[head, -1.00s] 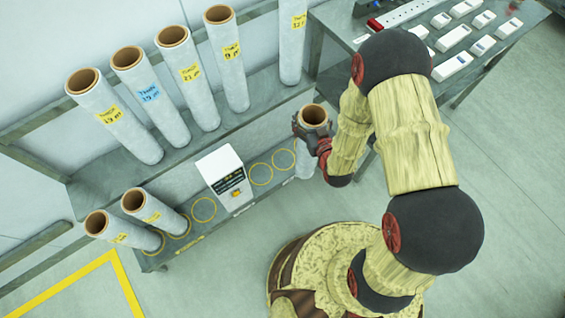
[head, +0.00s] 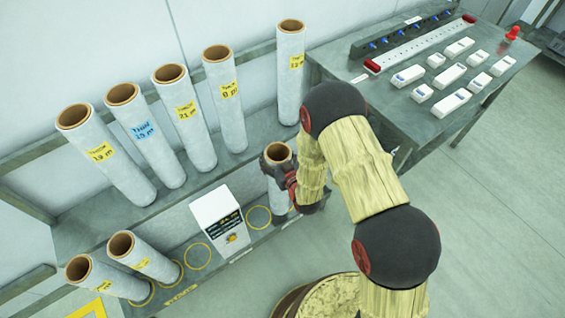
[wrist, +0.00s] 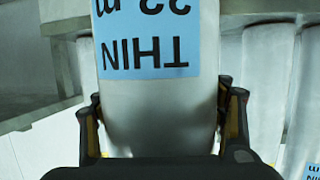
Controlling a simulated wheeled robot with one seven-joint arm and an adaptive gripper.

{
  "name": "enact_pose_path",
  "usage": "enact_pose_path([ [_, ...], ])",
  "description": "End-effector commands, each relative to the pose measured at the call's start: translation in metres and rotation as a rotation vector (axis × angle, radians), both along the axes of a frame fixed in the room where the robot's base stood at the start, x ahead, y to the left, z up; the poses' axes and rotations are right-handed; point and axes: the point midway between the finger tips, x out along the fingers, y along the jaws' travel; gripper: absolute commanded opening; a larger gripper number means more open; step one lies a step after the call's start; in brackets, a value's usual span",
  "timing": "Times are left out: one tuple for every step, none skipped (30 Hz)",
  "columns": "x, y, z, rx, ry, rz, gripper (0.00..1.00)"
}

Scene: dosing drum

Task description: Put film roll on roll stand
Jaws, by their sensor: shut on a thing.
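My gripper (head: 279,172) is shut on a grey-white film roll (head: 277,188) with a brown hollow core. The roll stands about upright, and its blue label reads "THIN 22 m" in the wrist view (wrist: 148,40). The roll stand (head: 172,262) is a grey rack with an upper shelf and a lower shelf marked with yellow rings. The held roll is at the right part of the lower shelf, just right of an empty ring (head: 258,218). I cannot tell whether its bottom touches the shelf.
Several tall labelled rolls (head: 186,118) stand on the upper shelf. Two shorter rolls (head: 143,256) stand at the lower left. A white box with a display (head: 219,222) sits between the rings, left of my gripper. A table (head: 425,115) with white blocks is at the right.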

Motion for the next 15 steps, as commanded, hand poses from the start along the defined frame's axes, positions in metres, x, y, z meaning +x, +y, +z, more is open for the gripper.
enact_pose_path([
  [0.007,0.007,-0.009,0.002,-0.005,0.003,0.04],
  [0.009,0.009,-0.014,0.002,-0.005,0.003,0.04],
  [0.013,0.012,-0.02,0.002,-0.004,0.003,0.04],
  [0.015,0.015,-0.025,0.002,-0.002,0.002,0.04],
  [0.019,0.017,-0.029,0.002,-0.004,0.001,0.04],
  [0.022,0.019,-0.034,0.002,-0.004,0.001,0.04],
  [0.024,0.021,-0.037,0.002,-0.004,0.001,0.04],
  [0.026,0.023,-0.039,0.002,-0.004,0.001,0.04],
  [0.028,0.025,-0.042,0.003,-0.005,0.001,0.04],
  [0.029,0.027,-0.044,0.003,-0.005,0.002,0.04],
  [0.03,0.027,-0.046,0.002,-0.004,0.001,0.04],
  [0.032,0.028,-0.047,0.003,-0.005,0.001,0.04],
  [0.032,0.029,-0.047,0.003,-0.005,0.001,0.04],
  [0.033,0.029,-0.048,0.003,-0.005,0.001,0.04],
  [0.034,0.03,-0.048,0.003,-0.005,0.001,0.04],
])
